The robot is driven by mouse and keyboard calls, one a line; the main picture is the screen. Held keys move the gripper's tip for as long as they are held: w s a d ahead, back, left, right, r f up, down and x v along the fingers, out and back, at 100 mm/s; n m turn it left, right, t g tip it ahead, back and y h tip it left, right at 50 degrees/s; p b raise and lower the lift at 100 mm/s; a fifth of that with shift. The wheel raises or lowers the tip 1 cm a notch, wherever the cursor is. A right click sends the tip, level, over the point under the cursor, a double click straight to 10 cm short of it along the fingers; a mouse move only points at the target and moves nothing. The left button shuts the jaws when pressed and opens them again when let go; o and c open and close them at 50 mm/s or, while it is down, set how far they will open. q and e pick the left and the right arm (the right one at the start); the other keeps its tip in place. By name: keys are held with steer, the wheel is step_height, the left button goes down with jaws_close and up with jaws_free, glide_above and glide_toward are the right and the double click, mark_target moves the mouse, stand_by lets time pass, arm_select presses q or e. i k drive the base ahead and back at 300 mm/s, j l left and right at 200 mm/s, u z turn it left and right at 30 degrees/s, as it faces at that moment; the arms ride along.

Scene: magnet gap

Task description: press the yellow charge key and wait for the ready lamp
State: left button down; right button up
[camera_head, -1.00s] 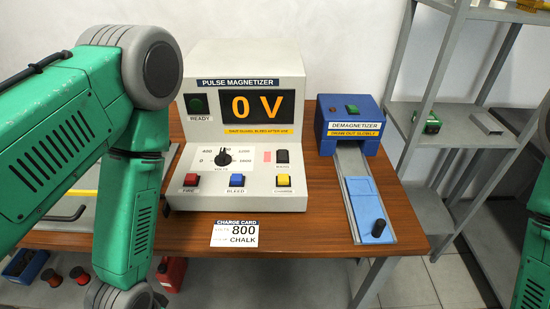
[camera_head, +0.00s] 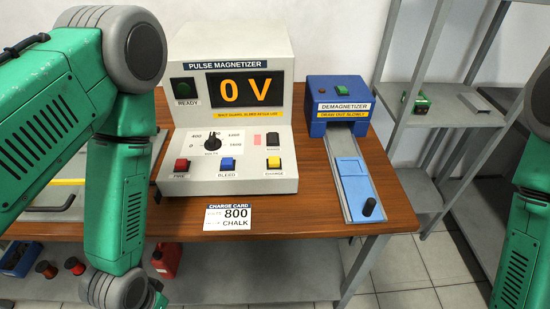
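The pulse magnetizer (camera_head: 245,120) is a pale console on the wooden table. Its display (camera_head: 240,92) reads 0 V in orange. The yellow charge key (camera_head: 274,163) sits at the right of the lower panel, with a blue bleed key (camera_head: 227,164) and a red fire key (camera_head: 181,166) to its left. The ready lamp (camera_head: 183,88) is dark green and looks unlit. The voltage knob (camera_head: 212,143) is at the panel's middle. The charge card (camera_head: 228,217) in front reads 800 and CHALK. My green arms show at both sides, but neither gripper is in view.
A blue demagnetizer (camera_head: 338,105) with a sliding tray (camera_head: 354,185) stands right of the console. Grey shelves (camera_head: 450,115) stand at the right. A red container (camera_head: 167,259) and small parts sit below the table. The table front is clear beside the card.

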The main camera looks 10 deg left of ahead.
mark_target(273, 160)
steer(key=j+z, duration=0.25)
steer(key=z, duration=0.15)
steer(key=k+j+z, duration=0.15)
steer(key=z, duration=0.25)
steer(key=k+j+z, duration=0.15)
steer(key=z, duration=0.25)
steer(key=j, duration=0.1)
